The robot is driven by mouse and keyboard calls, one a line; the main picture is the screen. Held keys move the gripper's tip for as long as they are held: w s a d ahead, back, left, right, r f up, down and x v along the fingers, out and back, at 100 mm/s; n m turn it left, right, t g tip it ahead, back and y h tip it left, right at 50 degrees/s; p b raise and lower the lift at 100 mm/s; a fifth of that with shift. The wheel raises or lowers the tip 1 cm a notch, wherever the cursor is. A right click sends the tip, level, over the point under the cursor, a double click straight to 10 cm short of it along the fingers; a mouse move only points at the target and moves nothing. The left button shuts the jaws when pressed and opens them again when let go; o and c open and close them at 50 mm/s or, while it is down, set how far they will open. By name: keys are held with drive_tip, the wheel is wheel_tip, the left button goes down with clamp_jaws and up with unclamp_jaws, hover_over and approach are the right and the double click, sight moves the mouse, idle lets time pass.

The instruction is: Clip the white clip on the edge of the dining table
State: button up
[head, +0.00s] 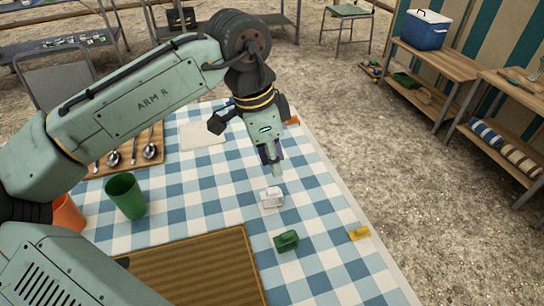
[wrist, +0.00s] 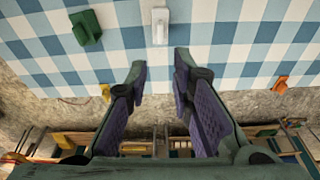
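The white clip (head: 272,197) lies on the blue-and-white checked cloth of the dining table (head: 345,270), in from the table's long right edge. It also shows at the top middle of the wrist view (wrist: 160,25). My gripper (head: 273,170) hangs over the table, just beyond the clip in the head view. In the wrist view my gripper (wrist: 160,72) is open, its two purple-lined fingers apart with nothing between them. The clip is in line with the gap, past the fingertips. The table edge (wrist: 215,90) crosses behind the fingers.
A green clip (head: 286,240) lies near the white one. A yellow clip (head: 358,232) and an orange clip (head: 292,120) are at the table's right edge. A green cup (head: 125,196), an orange cup (head: 68,213) and a brown striped mat (head: 195,268) occupy the left side.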

sight(274, 188)
wheel_tip(274, 188, down, 4)
drive_tip(key=b, duration=0.3)
drive_tip(key=shift+r, duration=0.15)
drive_tip(key=shift+f+b, duration=0.9)
drive_tip(key=shift+f, duration=0.95)
drive_tip(key=shift+c, duration=0.3)
clamp_jaws()
wheel_tip(274, 188, up, 5)
drive_tip(key=p, duration=0.5)
